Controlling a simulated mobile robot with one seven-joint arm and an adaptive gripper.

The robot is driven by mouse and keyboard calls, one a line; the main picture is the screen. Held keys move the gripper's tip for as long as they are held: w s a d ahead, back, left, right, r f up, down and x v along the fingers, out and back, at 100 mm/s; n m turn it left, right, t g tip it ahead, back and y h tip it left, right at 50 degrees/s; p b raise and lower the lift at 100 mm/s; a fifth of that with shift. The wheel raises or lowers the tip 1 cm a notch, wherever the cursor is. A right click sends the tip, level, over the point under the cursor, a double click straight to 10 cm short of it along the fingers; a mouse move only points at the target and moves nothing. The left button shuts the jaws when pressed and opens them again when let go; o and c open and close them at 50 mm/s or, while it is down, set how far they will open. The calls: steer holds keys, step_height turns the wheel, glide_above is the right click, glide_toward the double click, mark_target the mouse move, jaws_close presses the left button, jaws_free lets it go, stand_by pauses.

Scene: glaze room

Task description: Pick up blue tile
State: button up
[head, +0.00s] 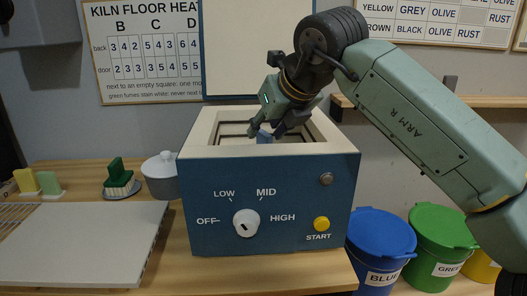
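The blue tile (264,137) shows as a small light-blue piece inside the open top of the blue kiln box (270,185). Its lower part is hidden by the kiln's front rim. My gripper (266,131) reaches down into the kiln opening from above. Its dark fingers are apart, one on each side of the tile. I cannot tell whether they touch it.
The kiln's pale rim surrounds my fingers closely. Its front has a white dial (246,222) and a yellow start button (321,223). A grey lidded pot (161,178), a green sponge-like piece (117,175) and a white board (80,243) lie left. Blue (379,240) and green (440,240) buckets stand right.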

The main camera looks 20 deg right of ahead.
mark_target(259, 141)
steer(key=x, duration=0.2)
steer(key=p+x, duration=0.1)
steer(key=x, duration=0.2)
steer(key=shift+f, duration=0.5)
steer(key=shift+c, duration=0.2)
jaws_close()
